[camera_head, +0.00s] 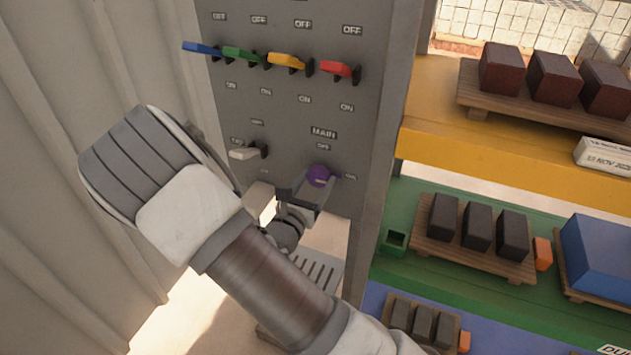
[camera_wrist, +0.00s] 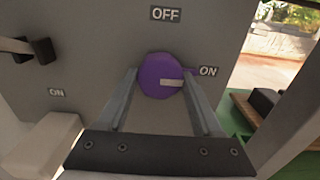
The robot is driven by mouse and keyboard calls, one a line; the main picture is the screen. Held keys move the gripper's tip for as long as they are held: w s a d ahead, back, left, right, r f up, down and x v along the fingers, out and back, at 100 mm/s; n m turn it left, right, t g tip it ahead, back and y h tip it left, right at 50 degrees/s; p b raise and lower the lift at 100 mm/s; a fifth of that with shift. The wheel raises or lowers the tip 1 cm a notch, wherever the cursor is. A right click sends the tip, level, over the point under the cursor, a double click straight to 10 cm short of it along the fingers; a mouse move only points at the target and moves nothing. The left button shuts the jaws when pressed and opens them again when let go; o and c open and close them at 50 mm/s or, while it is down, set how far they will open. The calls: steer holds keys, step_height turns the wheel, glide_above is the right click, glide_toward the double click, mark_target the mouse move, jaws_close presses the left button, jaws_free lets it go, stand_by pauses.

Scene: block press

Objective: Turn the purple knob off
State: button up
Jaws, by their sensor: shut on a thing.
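The purple knob (camera_head: 319,176) is low on the right side of the grey control panel (camera_head: 290,110), under the MAIN and OFF labels. In the wrist view the purple knob (camera_wrist: 161,77) sits between my two gripper fingers, and its pale pointer mark lies level, pointing right towards the ON label (camera_wrist: 208,71). The OFF label (camera_wrist: 166,14) is above it. My gripper (camera_head: 308,190) is shut on the knob, with one finger on each side; the wrist view shows the fingers (camera_wrist: 160,84) too.
A white lever (camera_head: 243,153) sticks out left of the knob. Blue, green, yellow and red levers (camera_head: 338,69) are higher on the panel. To the right are yellow and green shelves (camera_head: 440,145) with dark blocks on wooden pallets. A pale corrugated wall (camera_head: 60,230) stands at left.

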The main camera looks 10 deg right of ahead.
steer(key=shift+c, duration=0.4)
steer(key=shift+r+p, duration=0.1)
steer(key=shift+p, duration=0.25)
steer(key=n+p, duration=0.3)
steer(key=shift+r, duration=0.15)
steer(key=n+p, duration=0.5)
steer(key=shift+s+d, duration=0.1)
steer(key=n+p, duration=0.3)
steer(key=n, duration=0.2)
steer(key=n+p, duration=0.2)
steer(key=n, duration=0.2)
steer(key=shift+n+p, duration=0.3)
steer(key=shift+n, duration=0.1)
steer(key=o, duration=1.3)
